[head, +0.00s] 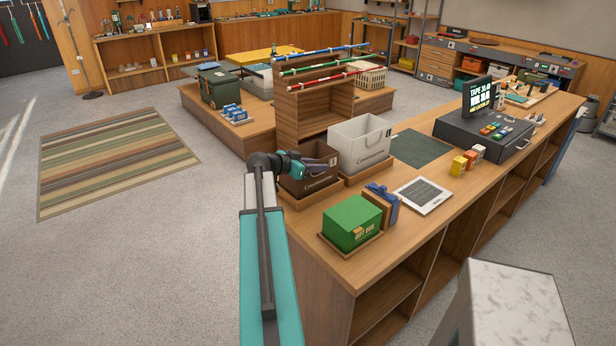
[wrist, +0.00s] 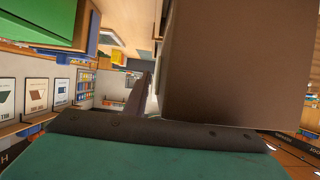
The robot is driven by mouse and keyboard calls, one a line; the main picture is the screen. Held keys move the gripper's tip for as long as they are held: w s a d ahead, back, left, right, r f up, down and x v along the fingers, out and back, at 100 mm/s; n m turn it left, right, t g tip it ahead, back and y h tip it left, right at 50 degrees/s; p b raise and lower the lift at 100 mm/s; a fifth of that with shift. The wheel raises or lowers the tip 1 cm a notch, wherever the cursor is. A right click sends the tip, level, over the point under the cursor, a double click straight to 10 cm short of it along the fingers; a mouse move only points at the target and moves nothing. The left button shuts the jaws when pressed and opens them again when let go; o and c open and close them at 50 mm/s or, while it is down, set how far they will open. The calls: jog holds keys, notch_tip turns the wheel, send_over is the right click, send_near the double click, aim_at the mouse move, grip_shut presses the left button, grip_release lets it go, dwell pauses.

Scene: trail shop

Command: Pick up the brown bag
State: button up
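The brown bag (head: 306,185) stands upright on a wooden tray at the left end of the counter, beside the larger white bag. My gripper (head: 318,161) is at the top of the brown bag and covers part of its rim. In the wrist view a brown surface, which looks like the bag (wrist: 235,65), fills the upper right, close to the camera. One gripper finger (wrist: 139,95) shows just left of it. The other finger is not clear, so I cannot tell how far apart they are or whether they touch the bag.
The white bag (head: 362,146) stands close to the right. A green box (head: 352,222) and a brown box with a blue ribbon (head: 384,205) stand in front. A shelf rack with colored poles (head: 315,115) is behind. Open floor (head: 150,240) lies left of the counter.

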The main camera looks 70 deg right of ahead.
dwell(0.4)
grip_shut()
dwell(1.3)
